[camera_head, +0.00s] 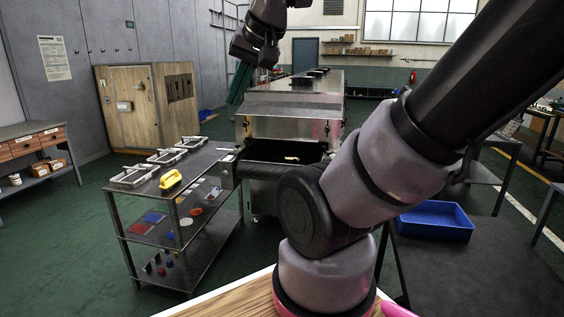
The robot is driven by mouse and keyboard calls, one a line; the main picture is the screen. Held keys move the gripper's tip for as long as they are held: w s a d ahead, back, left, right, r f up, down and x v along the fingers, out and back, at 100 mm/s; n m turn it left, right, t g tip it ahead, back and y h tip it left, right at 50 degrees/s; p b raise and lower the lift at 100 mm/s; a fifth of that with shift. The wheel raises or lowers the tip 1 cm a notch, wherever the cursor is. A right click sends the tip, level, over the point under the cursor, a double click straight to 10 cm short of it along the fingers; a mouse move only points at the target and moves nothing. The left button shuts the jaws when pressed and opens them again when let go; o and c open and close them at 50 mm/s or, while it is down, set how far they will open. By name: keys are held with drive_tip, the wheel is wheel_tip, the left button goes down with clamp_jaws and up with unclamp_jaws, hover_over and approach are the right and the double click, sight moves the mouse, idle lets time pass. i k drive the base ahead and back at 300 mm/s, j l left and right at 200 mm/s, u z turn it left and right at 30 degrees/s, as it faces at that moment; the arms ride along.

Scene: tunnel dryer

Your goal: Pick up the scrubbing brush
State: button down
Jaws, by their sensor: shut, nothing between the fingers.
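The scrubbing brush appears to be the yellow object (171,179) on the top shelf of the grey metal cart (225,164), near its front edge. My gripper (250,56) is at the top middle, dark and pointing down. In the picture it is up and to the right of the yellow object, well apart from it.
The cart's lower shelves hold small coloured items. A steel dryer (290,128) stands just right of the cart. A blue bin (435,221) sits on a dark table at right. Green floor is open left of the cart.

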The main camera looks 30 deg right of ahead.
sight(164, 185)
drive_tip(key=i+l+u, duration=0.4)
drive_tip(key=i+l, duration=0.15)
drive_tip(key=i, duration=0.45)
drive_tip(key=i+l+u, duration=0.45)
drive_tip(key=i+l, duration=0.35)
drive_tip(key=i, duration=0.1)
